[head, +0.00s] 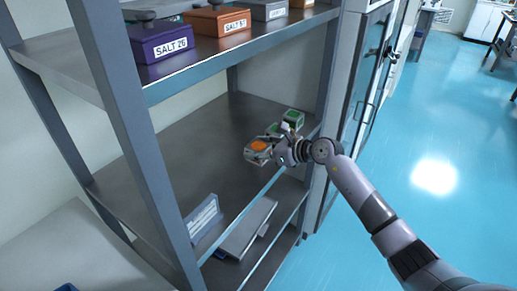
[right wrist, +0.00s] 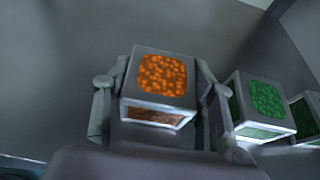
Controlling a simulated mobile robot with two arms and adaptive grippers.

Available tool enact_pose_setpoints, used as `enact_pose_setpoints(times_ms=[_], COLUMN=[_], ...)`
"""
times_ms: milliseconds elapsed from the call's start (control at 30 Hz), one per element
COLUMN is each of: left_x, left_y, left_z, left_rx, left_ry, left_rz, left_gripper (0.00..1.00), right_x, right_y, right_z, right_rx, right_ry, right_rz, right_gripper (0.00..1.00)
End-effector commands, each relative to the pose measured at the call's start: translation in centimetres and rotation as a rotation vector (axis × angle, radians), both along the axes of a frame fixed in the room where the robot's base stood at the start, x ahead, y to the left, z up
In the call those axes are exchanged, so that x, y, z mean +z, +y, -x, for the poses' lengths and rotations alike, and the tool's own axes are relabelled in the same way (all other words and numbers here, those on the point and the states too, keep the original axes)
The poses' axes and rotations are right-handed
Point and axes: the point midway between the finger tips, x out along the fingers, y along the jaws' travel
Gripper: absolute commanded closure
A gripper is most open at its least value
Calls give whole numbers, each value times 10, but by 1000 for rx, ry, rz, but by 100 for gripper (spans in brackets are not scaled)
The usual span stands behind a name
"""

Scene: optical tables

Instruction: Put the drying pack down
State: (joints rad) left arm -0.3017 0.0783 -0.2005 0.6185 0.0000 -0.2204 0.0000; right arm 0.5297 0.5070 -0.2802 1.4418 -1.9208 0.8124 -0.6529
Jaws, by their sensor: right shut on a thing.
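The drying pack (right wrist: 158,75) is a small grey-white box with an orange beaded window on top. My right gripper (right wrist: 155,105) is shut on it, one finger on each side, in the right wrist view. In the head view the orange pack (head: 258,148) is at the front right of the middle shelf (head: 185,150), at or just above its surface; I cannot tell if it touches. Two similar packs with green windows, a nearer one (right wrist: 264,103) and a farther one (right wrist: 308,112), stand just right of the gripper. My left gripper is not in view.
The upper shelf holds a purple box (head: 160,42) marked SALT 26 and an orange box (head: 217,22) marked SALT 5. A shelf post (head: 325,75) stands right of the packs. A labelled holder (head: 203,218) is at the front edge. The shelf's left is bare.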

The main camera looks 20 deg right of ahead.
Motion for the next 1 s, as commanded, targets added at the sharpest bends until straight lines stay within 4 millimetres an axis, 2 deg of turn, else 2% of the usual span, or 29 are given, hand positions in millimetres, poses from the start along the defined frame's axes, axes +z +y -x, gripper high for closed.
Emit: enact_pose_setpoints(times_ms=[267,300,567,933,1000], left_x=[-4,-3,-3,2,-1], left_y=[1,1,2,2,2], left_z=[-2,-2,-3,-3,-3], left_rx=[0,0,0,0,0], left_ry=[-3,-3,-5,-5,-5], left_rz=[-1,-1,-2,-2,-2], left_gripper=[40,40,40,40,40], right_x=[-4,-3,-3,2,2], right_y=[0,0,0,0,-5], right_z=[0,0,0,0,5], right_rx=[0,0,1,1,0], right_ry=[-1,0,0,-1,0], right_rz=[0,0,0,-1,3], right_gripper=[86,46,29,29,29])
